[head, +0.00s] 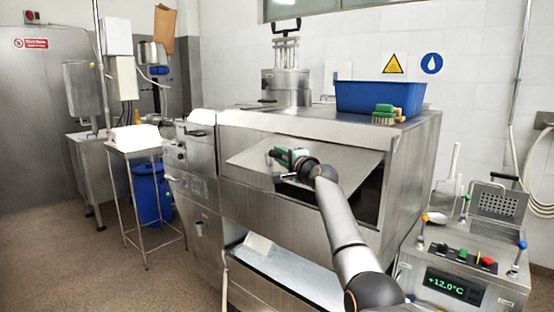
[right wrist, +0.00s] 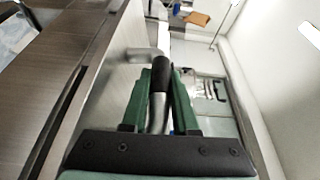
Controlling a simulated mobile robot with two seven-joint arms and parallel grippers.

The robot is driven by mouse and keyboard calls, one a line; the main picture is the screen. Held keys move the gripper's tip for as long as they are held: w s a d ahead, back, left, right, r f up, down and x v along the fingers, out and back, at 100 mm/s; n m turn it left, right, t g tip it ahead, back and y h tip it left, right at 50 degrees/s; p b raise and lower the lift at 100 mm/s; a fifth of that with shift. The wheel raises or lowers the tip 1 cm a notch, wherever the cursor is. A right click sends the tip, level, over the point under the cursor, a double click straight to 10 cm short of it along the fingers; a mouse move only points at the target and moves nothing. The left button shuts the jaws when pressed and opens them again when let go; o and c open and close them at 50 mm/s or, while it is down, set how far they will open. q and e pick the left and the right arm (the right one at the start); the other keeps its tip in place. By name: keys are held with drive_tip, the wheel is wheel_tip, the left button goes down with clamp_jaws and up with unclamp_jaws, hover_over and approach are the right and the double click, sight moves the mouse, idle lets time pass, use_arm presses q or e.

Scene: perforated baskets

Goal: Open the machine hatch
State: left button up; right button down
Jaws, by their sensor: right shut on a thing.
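The machine (head: 300,218) is a large stainless steel housing in the head view. Its hatch (head: 338,163) is a flat metal panel on the front, tilted out from the housing, with a dark gap (head: 369,207) at its right side. My right gripper (head: 283,156) is at the hatch's upper left part, shut on the black hatch handle. In the right wrist view the handle (right wrist: 161,74) lies between the green fingers of the right gripper (right wrist: 160,88). The fingers hide part of the handle. My left gripper is in neither view.
A blue bin (head: 378,97) and brushes (head: 384,115) stand on top of the machine. A control box (head: 455,287) with a display stands at the right front. A small table (head: 134,150) stands at the left. Open floor lies at the lower left.

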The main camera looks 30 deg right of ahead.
drive_tip(key=shift+r, duration=0.1)
idle(0.3)
drive_tip(key=c, duration=0.7)
unclamp_jaws()
drive_tip(key=shift+s, duration=0.15)
drive_tip(key=shift+s+a+b, duration=0.15)
drive_tip(key=shift+s+b, duration=0.4)
drive_tip(key=shift+s, duration=2.55)
drive_tip(key=shift+s+a+b, duration=0.15)
drive_tip(key=shift+s+b, duration=0.35)
drive_tip(key=shift+s, duration=2.55)
